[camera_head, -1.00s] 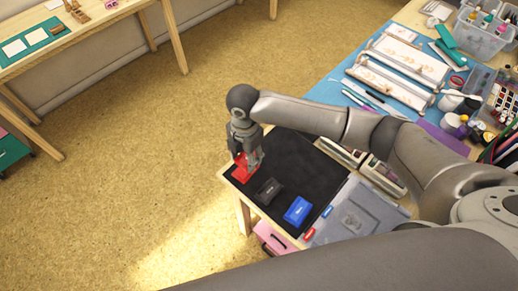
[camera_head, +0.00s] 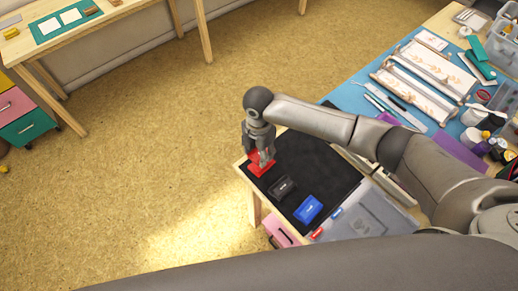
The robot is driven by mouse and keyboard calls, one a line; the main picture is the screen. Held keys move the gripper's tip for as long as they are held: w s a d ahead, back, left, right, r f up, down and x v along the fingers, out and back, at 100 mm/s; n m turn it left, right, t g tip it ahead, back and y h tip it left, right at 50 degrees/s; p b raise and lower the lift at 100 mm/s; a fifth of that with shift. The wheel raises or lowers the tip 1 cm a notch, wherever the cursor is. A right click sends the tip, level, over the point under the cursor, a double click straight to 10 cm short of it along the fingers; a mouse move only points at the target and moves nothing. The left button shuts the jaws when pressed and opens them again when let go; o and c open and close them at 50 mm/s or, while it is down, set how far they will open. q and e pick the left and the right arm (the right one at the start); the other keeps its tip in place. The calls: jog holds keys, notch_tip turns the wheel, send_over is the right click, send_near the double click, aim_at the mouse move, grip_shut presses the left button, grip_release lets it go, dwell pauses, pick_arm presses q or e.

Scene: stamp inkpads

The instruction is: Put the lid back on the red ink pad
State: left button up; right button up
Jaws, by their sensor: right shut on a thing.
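The red ink pad (camera_head: 260,171) lies near the left corner of the black mat (camera_head: 318,160), partly hidden by my right gripper. My right gripper (camera_head: 262,160) points down over it and is shut on a red piece, which looks like the red lid (camera_head: 254,155). The lid is at the pad, but I cannot tell whether it touches or sits flat on it. My left gripper is not in view.
A black ink pad (camera_head: 281,187) and a blue ink pad (camera_head: 308,208) lie in a row to the right of the red one. A grey plastic box (camera_head: 365,215) stands at the mat's right. A blue work mat (camera_head: 355,98) holds several tools behind my arm.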

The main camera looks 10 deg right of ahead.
jog(key=shift+f+b, duration=1.15)
jog(key=shift+f, duration=1.55)
jog(key=shift+p, duration=0.55)
jog(key=shift+f, duration=0.5)
dwell(0.3)
dwell(0.6)
jog(key=o, duration=0.9)
jog(key=shift+c, duration=0.2)
